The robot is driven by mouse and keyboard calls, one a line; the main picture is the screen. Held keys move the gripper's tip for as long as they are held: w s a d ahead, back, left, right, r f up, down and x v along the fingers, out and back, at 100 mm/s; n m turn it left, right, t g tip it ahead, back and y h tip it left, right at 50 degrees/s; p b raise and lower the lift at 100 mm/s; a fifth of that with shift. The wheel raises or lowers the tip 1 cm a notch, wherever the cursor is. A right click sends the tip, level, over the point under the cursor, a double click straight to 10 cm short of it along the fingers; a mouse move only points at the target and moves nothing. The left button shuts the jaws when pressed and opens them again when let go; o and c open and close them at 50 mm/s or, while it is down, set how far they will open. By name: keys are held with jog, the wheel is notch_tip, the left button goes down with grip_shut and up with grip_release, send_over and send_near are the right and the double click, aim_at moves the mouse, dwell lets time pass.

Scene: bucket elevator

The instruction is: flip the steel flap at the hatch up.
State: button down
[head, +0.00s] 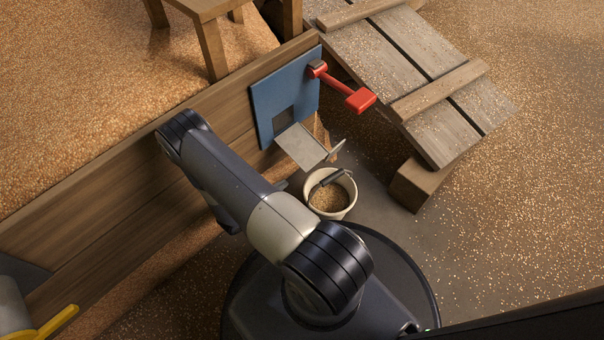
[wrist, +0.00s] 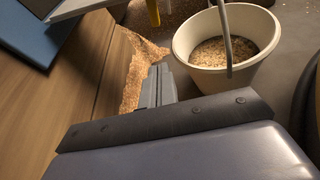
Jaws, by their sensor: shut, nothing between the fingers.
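The steel flap (head: 301,146) sticks out from the lower part of the blue hatch plate (head: 266,97), below its dark opening, sloping down toward the bucket. A small bent metal tab shows at its outer end. In the wrist view a pale grey edge, seemingly the flap (wrist: 85,7), and the blue plate (wrist: 22,34) are at the upper left. My gripper (wrist: 158,72) is shut and empty, low beside the wooden wall and left of the bucket; the flap lies apart from its fingertips. In the head view my arm largely hides the gripper.
A white bucket (head: 350,205) holding grain stands below the flap; its rim (wrist: 180,50) is close to my fingers. A red lever (head: 345,89) juts from the plate's upper right. A plank ramp (head: 415,65) on a wooden block (head: 412,185) stands right. Grain litters the floor.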

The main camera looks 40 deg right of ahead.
jog(key=shift+s+a+f+m, duration=0.15)
jog(key=shift+f+m, duration=0.35)
jog(key=shift+f, duration=0.35)
jog(key=b+x, duration=0.4)
jog(key=x, duration=0.6)
jog(key=shift+s+r+b, duration=0.15)
jog(key=shift+s+r, duration=0.05)
jog(key=shift+r, duration=0.7)
jog(key=shift+s+r+b, duration=0.15)
jog(key=shift+r, duration=0.8)
